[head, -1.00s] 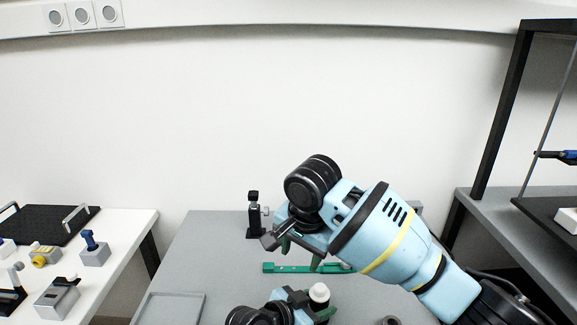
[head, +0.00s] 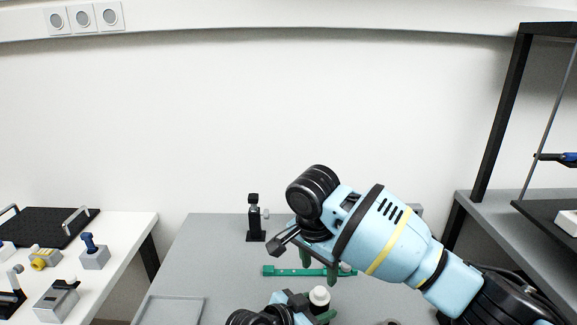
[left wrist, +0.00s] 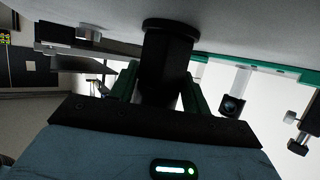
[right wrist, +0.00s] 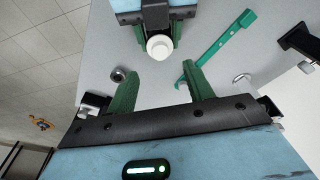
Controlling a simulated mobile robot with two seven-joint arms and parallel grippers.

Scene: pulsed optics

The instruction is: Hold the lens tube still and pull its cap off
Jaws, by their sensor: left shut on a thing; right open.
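The lens tube is a black cylinder (left wrist: 165,70) with a wider flange at the table surface, seen between the green fingers of my left gripper (left wrist: 160,85). My left gripper is shut on it, low in the head view (head: 318,312). The tube's white cap (right wrist: 160,46) shows end-on in the right wrist view and also in the head view (head: 319,296). My right gripper (right wrist: 162,68) is open and empty, its fingers apart and the cap beyond their tips, roughly between them. In the head view my right gripper (head: 325,262) is above and behind the cap.
A green bar (head: 290,270) lies on the grey table (head: 215,260) behind the tube. A black post mount (head: 255,225) stands farther back. An empty grey tray (head: 172,310) is at front left. A white side table holds several small parts.

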